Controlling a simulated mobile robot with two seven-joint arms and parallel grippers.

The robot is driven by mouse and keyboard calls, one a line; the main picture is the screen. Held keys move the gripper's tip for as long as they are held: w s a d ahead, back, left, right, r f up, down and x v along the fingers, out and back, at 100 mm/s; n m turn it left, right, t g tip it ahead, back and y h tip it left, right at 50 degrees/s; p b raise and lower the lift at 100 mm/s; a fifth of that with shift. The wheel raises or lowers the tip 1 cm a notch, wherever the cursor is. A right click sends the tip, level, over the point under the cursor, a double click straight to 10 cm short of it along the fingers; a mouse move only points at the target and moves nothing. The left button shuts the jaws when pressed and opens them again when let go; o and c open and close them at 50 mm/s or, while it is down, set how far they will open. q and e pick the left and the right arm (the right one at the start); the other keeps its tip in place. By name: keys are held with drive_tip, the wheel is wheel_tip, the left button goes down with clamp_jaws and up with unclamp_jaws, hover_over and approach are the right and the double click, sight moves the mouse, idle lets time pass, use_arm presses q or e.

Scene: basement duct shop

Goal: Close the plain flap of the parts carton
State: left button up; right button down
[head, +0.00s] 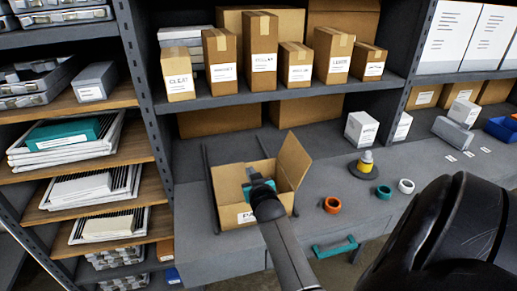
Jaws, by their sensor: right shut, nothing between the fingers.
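The parts carton (228,217) is an open brown box on the grey bench, with a white label on its front, partly hidden by my arm. A plain brown flap (293,160) stands up and leans outward on its right side. My right gripper (256,183) is over the carton's opening, left of the flap and apart from it. It is shut with nothing held; my wrist hides part of the opening. A teal item shows in the carton beside the gripper, partly covered. My left gripper is not in view.
Orange (332,205), green and white tape rolls and a yellow-topped dispenser (365,163) are to the right. A shelf (275,94) with labelled boxes hangs above. Bare bench lies between carton and rolls.

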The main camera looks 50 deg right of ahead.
drive_tip(key=v, duration=0.8)
